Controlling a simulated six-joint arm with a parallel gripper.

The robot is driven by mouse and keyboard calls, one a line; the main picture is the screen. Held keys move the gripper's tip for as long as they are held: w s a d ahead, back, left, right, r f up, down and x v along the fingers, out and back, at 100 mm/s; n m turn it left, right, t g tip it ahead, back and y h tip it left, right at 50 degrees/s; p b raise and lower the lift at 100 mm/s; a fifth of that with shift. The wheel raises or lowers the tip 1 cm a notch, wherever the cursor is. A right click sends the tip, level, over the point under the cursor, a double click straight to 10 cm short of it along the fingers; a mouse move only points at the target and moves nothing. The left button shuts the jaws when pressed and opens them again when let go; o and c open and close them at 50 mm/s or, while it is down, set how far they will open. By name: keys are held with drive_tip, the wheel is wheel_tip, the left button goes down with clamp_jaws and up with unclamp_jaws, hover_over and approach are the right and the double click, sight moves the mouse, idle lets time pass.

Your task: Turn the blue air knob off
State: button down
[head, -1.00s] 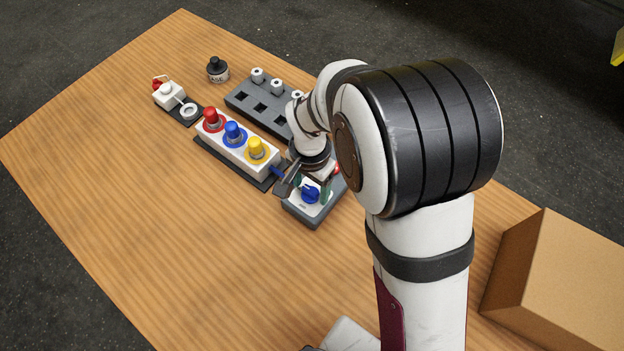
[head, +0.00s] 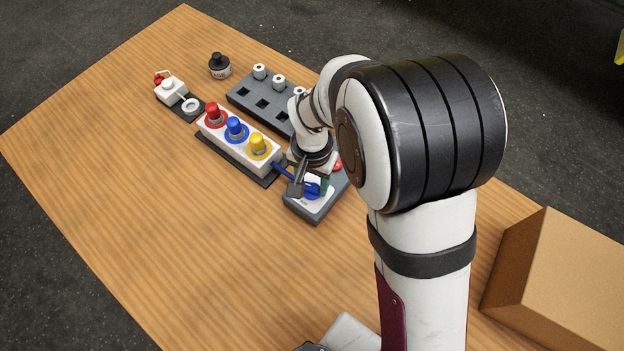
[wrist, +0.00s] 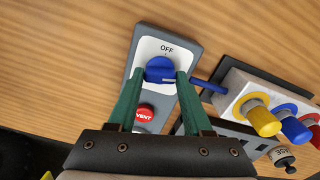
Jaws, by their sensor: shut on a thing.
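The blue air knob (wrist: 160,69) sits on a grey control box with a white plate (wrist: 148,48). The word OFF is printed above the knob in the wrist view. A pale mark on the knob's lower part points to the right, not at OFF. My gripper (wrist: 160,75) has its two green fingers on either side of the knob and is shut on it. In the head view the knob (head: 312,191) is partly hidden by my gripper (head: 311,185).
A red VENT button (wrist: 145,114) lies between my fingers, below the knob. A blue hose (wrist: 207,86) joins the box to a white block (head: 212,133) with red, blue and yellow caps. A cardboard box (head: 560,270) stands at right. The table's front left is clear.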

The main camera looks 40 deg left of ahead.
sight(312, 186)
drive_tip(key=n, duration=1.1)
drive_tip(key=shift+n, duration=2)
drive_tip(key=shift+c, duration=1.6)
unclamp_jaws()
wheel_tip(312, 186, up, 16)
